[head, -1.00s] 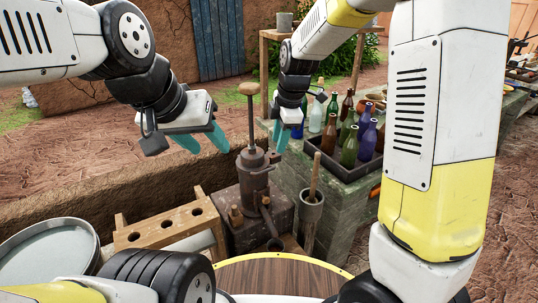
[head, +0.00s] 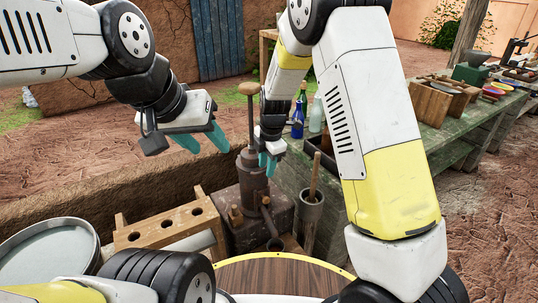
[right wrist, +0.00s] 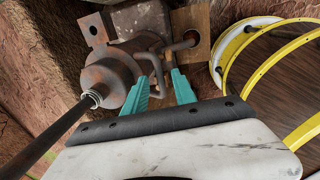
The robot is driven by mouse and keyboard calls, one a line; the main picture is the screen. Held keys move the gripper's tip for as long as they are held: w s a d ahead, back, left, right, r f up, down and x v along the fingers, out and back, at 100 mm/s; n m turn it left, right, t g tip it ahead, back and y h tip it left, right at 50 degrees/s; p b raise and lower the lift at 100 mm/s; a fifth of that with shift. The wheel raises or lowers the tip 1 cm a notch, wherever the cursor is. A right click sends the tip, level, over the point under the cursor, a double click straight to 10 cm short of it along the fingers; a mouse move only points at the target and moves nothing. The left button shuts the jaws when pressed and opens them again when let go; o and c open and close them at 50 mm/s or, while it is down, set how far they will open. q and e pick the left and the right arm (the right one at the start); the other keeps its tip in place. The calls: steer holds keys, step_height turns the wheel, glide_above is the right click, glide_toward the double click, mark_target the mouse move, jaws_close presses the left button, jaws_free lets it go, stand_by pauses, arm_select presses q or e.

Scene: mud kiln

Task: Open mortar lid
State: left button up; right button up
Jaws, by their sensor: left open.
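A rusty metal cylinder (head: 251,172) stands upright on a block in the middle of the head view, with a tall rod and a round wooden knob (head: 250,88) above it. In the right wrist view the cylinder (right wrist: 107,78) shows its round top and a bent bar handle (right wrist: 158,72) at its side. My right gripper (head: 267,164) is open just right of the cylinder; in its wrist view the fingers are apart, near the handle, and contact cannot be told. My left gripper (head: 206,142) is open and empty, left of the rod. No separate mortar lid can be made out.
A grey pot with a wooden stick (head: 312,194) stands right of the cylinder. A wooden rack with holes (head: 165,226) lies left. Bottles (head: 316,114) stand on the green-grey bench behind, partly hidden by my right arm. A round wooden top (head: 285,277) is in front.

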jaws_close()
stand_by(1.4)
